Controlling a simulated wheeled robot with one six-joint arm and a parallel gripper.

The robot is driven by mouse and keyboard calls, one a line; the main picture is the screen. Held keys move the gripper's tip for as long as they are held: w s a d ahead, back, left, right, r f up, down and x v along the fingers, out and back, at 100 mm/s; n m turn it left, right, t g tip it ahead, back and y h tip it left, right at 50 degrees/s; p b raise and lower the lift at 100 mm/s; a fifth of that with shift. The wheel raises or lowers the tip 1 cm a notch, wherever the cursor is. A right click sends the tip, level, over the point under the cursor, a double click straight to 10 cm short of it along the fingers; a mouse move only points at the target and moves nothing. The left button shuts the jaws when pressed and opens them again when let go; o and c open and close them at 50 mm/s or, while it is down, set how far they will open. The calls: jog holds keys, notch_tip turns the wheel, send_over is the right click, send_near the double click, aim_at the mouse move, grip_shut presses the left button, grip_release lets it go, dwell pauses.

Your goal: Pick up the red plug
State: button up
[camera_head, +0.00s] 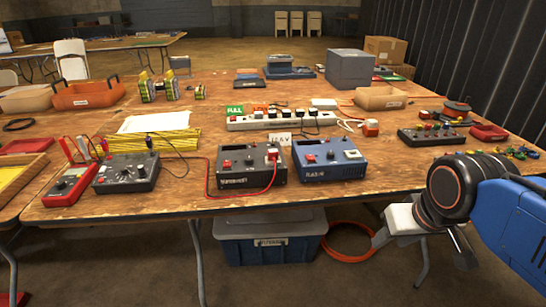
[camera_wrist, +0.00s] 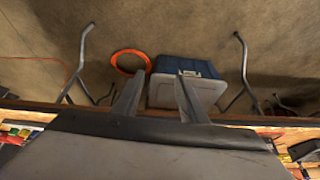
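A small red plug (camera_head: 272,154) stands upright in the top right of a dark grey charger box (camera_head: 238,170). A red cable (camera_head: 209,172) runs from it and loops around the box's left side. My gripper (camera_head: 424,250) is at the lower right, off the table's front edge and well to the right of the plug. In the wrist view its two fingers (camera_wrist: 157,95) are apart with nothing between them. The plug cannot be made out in the wrist view.
A blue charger box (camera_head: 328,165) sits right of the grey one. A power strip (camera_head: 280,122) lies behind them. A red multimeter (camera_head: 70,184) and a dark meter (camera_head: 127,175) are left.

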jog(key=w+a+r+m+g, duration=0.2)
jog(key=w+a+r+m, duration=0.5)
jog(key=w+r, duration=0.4)
jog(key=w+a+r+m+g, duration=0.1)
jog(key=w+a+r+m, duration=0.4)
jog(key=w+a+r, duration=0.5)
jog(key=w+a+r+m+g, duration=0.2)
jog(key=w+a+r+m, duration=0.3)
jog(key=a, duration=0.3)
send_over(273, 151)
jog(key=f, duration=1.2)
jog(key=shift+w+a, duration=0.2)
jog(key=shift+a, duration=0.1)
jog(key=shift+s+d+f, duration=0.1)
jog(key=shift+d+f, duration=0.05)
jog(key=shift+f, duration=1.3)
jog(key=shift+d+f, duration=0.15)
jog(key=shift+f, duration=1.3)
grip_shut()
